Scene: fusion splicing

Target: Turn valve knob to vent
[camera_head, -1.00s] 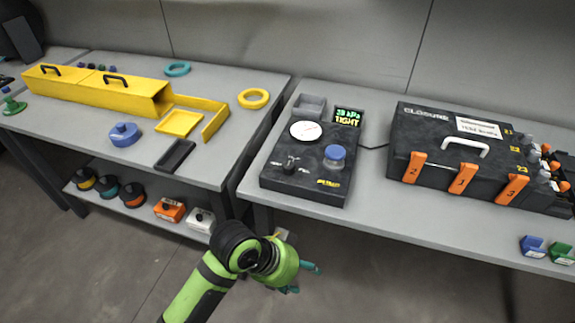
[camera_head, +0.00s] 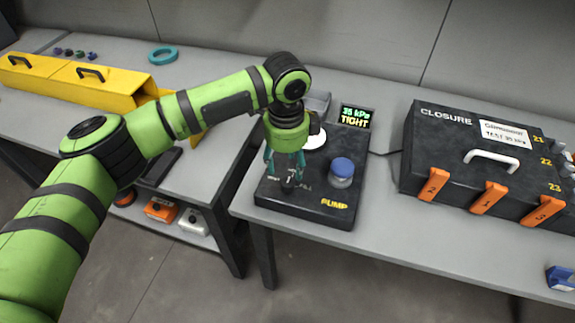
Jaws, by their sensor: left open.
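The black pump unit (camera_head: 320,208) sits on the right-hand table, with a blue-capped clear knob or jar (camera_head: 342,170) at its right and a white gauge partly hidden behind my gripper. The small black valve knob (camera_head: 288,184) is at the unit's front left. My left gripper (camera_head: 286,170) points down over the valve knob, its teal fingers open on either side of it. I cannot tell whether they touch it. The display (camera_head: 356,117) behind reads "35 kPa TIGHT". My right gripper is not in view.
The black closure case (camera_head: 450,145) with orange latches stands to the right, joined by a cable. A yellow trough (camera_head: 75,85) and a teal ring (camera_head: 163,55) are on the left table. A gap separates the tables.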

